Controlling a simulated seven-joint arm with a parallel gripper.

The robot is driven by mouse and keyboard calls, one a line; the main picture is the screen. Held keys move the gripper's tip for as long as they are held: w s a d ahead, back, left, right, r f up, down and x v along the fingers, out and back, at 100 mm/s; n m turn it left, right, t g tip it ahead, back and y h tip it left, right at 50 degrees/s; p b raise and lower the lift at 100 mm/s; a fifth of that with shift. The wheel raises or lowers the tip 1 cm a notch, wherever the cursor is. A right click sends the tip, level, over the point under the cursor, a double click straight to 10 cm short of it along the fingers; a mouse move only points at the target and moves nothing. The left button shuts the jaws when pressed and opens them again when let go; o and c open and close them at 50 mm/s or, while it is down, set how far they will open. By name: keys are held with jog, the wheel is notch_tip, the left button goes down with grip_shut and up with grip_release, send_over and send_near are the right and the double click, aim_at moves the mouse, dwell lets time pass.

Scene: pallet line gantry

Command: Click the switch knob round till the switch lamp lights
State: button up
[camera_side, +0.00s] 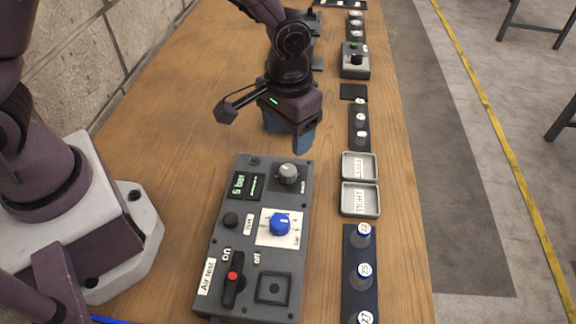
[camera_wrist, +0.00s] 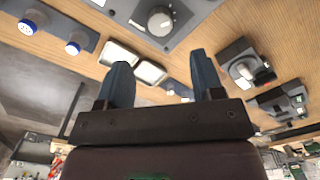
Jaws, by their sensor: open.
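My gripper (camera_side: 287,135) is open and empty above the table, just beyond the far end of the grey air test panel (camera_side: 230,218). Its blue fingers stand apart in the wrist view (camera_wrist: 161,62). I cannot tell for sure which control is the switch. A small grey box (camera_side: 355,72) at the back right carries a black knob (camera_side: 356,59) and a green round part (camera_side: 353,46), possibly the lamp; whether it is lit is unclear. The panel carries a grey mode knob (camera_side: 288,172), also in the wrist view (camera_wrist: 160,20), and a blue knob (camera_side: 280,225) on a white dial.
A black on/off lever (camera_side: 233,277) with a red centre stands on the panel. Two shallow trays (camera_side: 359,199) and a rack of blue-capped bottles (camera_side: 361,270) line the right edge. Other devices (camera_side: 312,18) stand farther back, partly behind my arm. Bare table lies left of the panel.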

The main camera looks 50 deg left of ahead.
aim_at(288, 169)
notch_tip(288, 169, down, 9)
jog(key=shift+f, duration=0.2)
jog(key=c, duration=0.9)
jog(key=shift+m, duration=2.9)
jog(key=o, duration=0.9)
